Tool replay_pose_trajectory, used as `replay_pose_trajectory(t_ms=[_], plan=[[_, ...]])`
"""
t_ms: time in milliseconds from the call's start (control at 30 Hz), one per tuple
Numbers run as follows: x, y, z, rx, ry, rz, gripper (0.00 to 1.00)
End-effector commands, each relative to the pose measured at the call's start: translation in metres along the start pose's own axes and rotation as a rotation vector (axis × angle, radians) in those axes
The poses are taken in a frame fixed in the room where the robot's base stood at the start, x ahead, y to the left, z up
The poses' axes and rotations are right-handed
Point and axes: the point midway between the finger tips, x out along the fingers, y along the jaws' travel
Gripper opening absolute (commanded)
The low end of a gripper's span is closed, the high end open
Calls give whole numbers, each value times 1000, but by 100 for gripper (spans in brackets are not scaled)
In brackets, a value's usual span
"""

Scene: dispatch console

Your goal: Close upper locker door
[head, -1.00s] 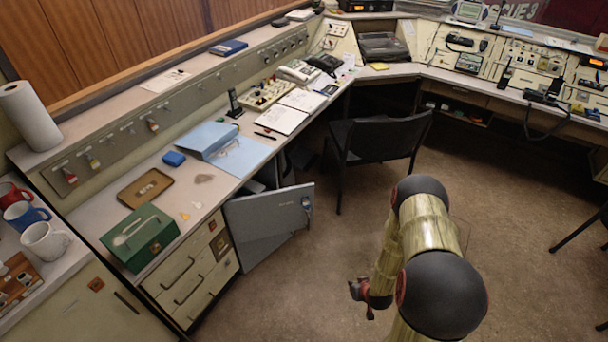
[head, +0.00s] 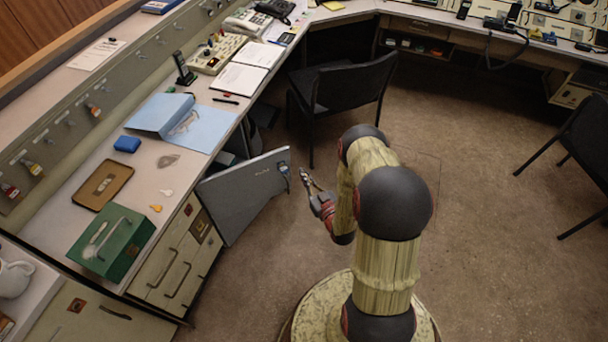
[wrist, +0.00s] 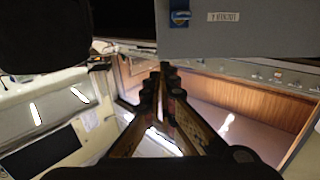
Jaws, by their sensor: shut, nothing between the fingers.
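The grey locker door (head: 240,197) stands swung open from under the desk, beside the drawers. A blue latch or tag (head: 284,171) sits near its free upper corner. In the wrist view the door (wrist: 280,32) fills the upper right, upside down, with a small label and the blue latch (wrist: 180,15). My gripper (head: 305,176) is shut and empty, just right of the door's free edge; a small gap seems to show. In the wrist view my gripper's fingertips (wrist: 164,70) meet just below the door's edge. The locker's inside is mostly hidden behind the door.
A black chair (head: 345,88) stands behind my gripper, close to the desk. Another dark chair (head: 585,140) is at the right. The desk (head: 205,92) holds a green box (head: 112,242), a tray and a blue folder. The brown floor between the chairs is clear.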

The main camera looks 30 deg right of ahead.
Motion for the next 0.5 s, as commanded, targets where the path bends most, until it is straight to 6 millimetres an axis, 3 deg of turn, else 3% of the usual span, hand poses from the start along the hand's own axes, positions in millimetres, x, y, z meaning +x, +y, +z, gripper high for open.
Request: replay_pose_trajectory(t_ms=[300, 500], plan=[[64, 0, 2, -2, 1, -2, 0], [94, 0, 2, 0, 0, -1, 0]])
